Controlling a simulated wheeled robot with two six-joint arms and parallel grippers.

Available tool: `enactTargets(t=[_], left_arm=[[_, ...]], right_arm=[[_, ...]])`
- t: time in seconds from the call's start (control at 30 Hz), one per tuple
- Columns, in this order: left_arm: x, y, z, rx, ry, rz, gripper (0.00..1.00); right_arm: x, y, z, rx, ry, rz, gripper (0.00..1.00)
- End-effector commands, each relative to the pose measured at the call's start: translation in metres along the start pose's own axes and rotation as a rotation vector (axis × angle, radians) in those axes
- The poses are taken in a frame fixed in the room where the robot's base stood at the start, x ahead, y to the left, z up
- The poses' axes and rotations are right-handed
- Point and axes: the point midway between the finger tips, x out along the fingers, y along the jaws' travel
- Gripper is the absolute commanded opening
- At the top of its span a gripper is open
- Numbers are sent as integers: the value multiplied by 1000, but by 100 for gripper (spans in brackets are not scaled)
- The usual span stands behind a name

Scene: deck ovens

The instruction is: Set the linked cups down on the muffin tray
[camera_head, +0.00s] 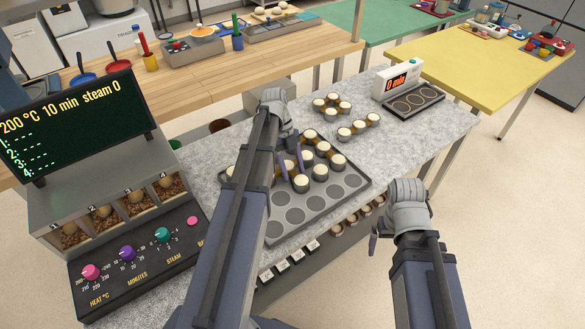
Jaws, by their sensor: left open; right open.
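The grey muffin tray (333,194) lies on the speckled counter with many round hollows. A group of cream-topped linked cups (320,171) sits at its upper right part; whether every cup is seated in a hollow I cannot tell. My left gripper (295,168) is open, its purple fingers down among the cups at the group's left side. My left arm hides the tray's left part, where another cup (230,173) shows at the edge. My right gripper (375,240) is open and empty, right of the tray by the counter's front edge, its fingers partly hidden.
Two more linked groups, one (332,104) behind the other (358,127), stand on the counter beyond the tray. A timer (398,82) and a dark plate with rings (414,101) stand at the far right. The oven control panel (140,255) is at left.

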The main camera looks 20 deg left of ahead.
Motion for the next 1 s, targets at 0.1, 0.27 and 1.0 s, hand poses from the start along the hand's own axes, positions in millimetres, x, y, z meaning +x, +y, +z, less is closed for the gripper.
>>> enactTargets(t=[0.1,0.27,1.0], left_arm=[[-2,0,-1,0,0,0,59],[-12,0,-2,-1,0,0,59],[-119,0,-2,-1,0,0,59]], right_arm=[[-2,0,0,0,0,0,98],[-12,1,1,0,0,0,98],[-110,10,6,0,0,0,98]])
